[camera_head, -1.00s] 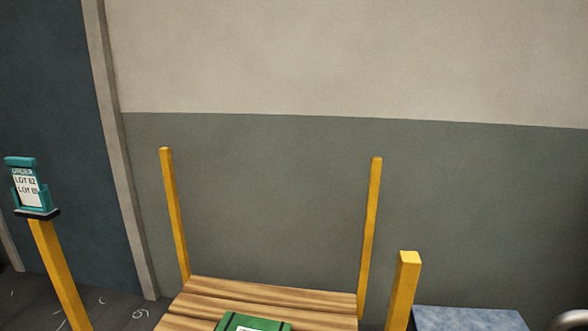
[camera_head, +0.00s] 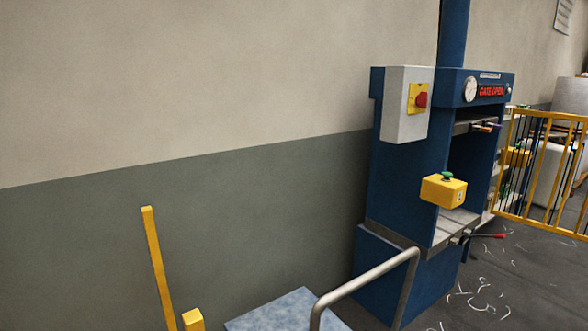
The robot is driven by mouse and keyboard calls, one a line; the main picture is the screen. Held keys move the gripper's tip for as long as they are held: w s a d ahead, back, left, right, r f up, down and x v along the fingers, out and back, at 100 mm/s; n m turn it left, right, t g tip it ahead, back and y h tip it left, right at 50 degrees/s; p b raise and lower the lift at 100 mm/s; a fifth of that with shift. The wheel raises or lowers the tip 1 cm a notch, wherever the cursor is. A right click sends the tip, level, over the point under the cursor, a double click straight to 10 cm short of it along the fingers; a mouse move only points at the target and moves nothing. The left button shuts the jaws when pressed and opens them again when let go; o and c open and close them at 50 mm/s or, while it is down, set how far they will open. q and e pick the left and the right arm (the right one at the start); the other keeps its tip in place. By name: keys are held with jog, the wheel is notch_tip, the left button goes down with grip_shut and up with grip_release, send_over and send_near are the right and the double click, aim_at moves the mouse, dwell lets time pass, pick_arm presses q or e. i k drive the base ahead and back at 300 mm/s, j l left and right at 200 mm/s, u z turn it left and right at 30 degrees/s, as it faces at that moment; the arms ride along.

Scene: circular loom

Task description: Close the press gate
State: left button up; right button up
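The blue press (camera_head: 400,185) stands right of centre against the wall. Its red sign (camera_head: 491,91) reads "GATE OPEN". The press gate (camera_head: 540,165), a yellow frame with dark bars, stands swung out at the right, and the picture's right edge cuts it off. The press opening (camera_head: 468,170) faces right and is uncovered. Neither of my grippers shows in the view.
A yellow button box (camera_head: 444,190) with a green button juts out from the press. A grey tubular handle (camera_head: 365,285) and a blue-topped surface (camera_head: 272,312) stand in front. Yellow posts (camera_head: 158,265) are at lower left. Floor (camera_head: 490,285) with pale scraps lies right of the press.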

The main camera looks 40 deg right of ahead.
aim_at(575, 119)
jog(key=k+l, duration=0.25)
jog(key=l, duration=0.7)
jog(key=k+l+u, duration=0.15)
jog(key=l, duration=0.8)
jog(key=k+l, duration=0.3)
jog(key=l, duration=0.6)
jog(key=k+l+u, duration=0.1)
jog(key=k+l, duration=0.2)
jog(key=l, duration=0.65)
jog(key=k+l, duration=0.3)
jog(key=l, duration=0.6)
jog(key=k+l+u, duration=0.15)
jog(key=k+l, duration=0.15)
jog(key=l, duration=0.6)
jog(key=k+l, duration=0.35)
jog(key=l, duration=0.5)
jog(key=k+l+u, duration=0.1)
jog(key=k+l, duration=0.25)
jog(key=l, duration=0.5)
jog(key=k+l, duration=0.1)
jog(key=l, duration=0.4)
jog(key=l+u, duration=0.1)
jog(key=l, duration=0.45)
jog(key=k+l, duration=0.15)
jog(key=l, duration=0.35)
jog(key=k+l, duration=0.15)
jog(key=l, duration=0.35)
jog(key=k+l+u, duration=0.1)
jog(key=l, duration=0.4)
